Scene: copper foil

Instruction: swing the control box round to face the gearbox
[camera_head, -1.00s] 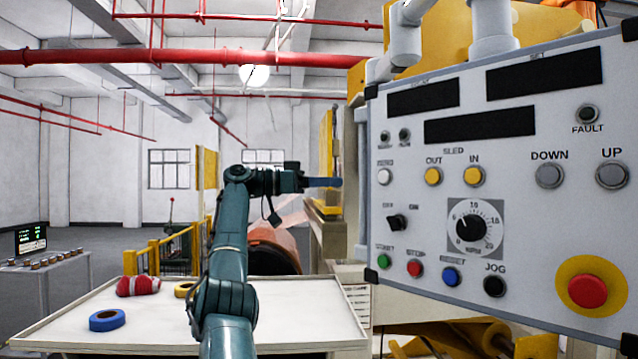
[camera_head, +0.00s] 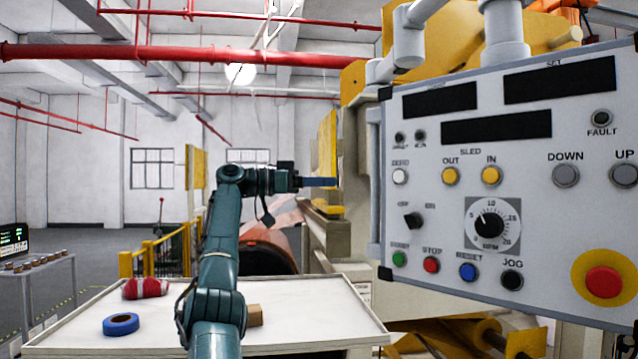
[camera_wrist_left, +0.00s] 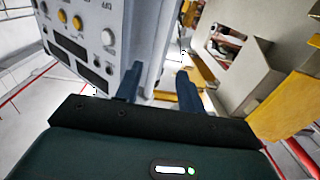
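The control box (camera_head: 455,215) is a grey-white panel with dark displays, buttons, a dial and a red stop button. It hangs at the right of the head view from a white jointed arm (camera_head: 408,45). A pale vertical handle (camera_head: 374,185) runs along its left side. My left gripper (camera_head: 333,182) is left of that handle, with a visible gap. In the left wrist view, my left gripper's two dark fingers (camera_wrist_left: 160,88) are apart, with the box's side (camera_wrist_left: 160,35) beyond them. I cannot tell which machine part is the gearbox. My right gripper is not in view.
A white table (camera_head: 310,310) below holds a blue tape roll (camera_head: 121,324), a red cloth bundle (camera_head: 145,288) and a brown block (camera_head: 254,315). A beige machine frame (camera_head: 355,150) stands behind the box. Yellow railings (camera_head: 165,250) stand at the back left.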

